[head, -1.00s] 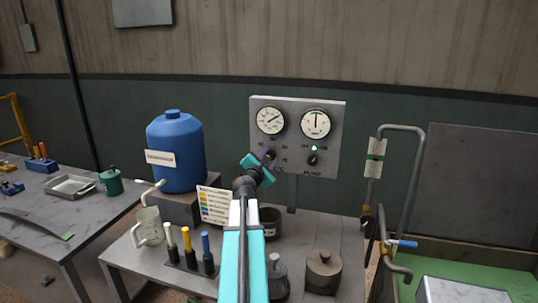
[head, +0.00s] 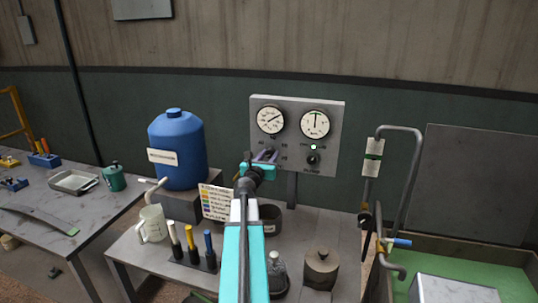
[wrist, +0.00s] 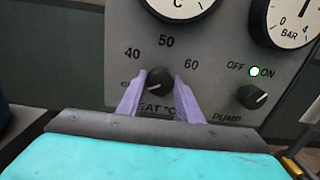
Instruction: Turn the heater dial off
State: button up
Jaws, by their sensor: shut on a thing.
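The heater dial (wrist: 160,80) is a dark round knob on the grey panel, in the wrist view. Marks 40, 50 and 60 sit around it, with a partly hidden mark at its left. Its light pointer line is at the knob's lower left, towards that hidden mark. My gripper (wrist: 160,95) has its two pale purple fingers on either side of the dial and is shut on it. In the head view my gripper (head: 265,157) is at the panel's lower left, and hides most of the dial.
The panel (head: 333,105) carries two gauges and a pump knob (head: 313,159) right of the heater dial, with a lit lamp above. A blue tank (head: 178,150) stands left of my arm. A label card, jug and colored-handled tools stand on the bench below.

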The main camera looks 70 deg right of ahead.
jog(key=shift+r, duration=0.1)
dwell(0.3)
jog(key=o, duration=1)
jog(key=shift+o, duration=0.2)
jog(key=a+b, duration=0.1)
jog(key=a, duration=0.6)
jog(key=shift+s+a+b, duration=0.15)
jog(key=shift+a+b, duration=0.1)
jog(key=shift+b, duration=0.15)
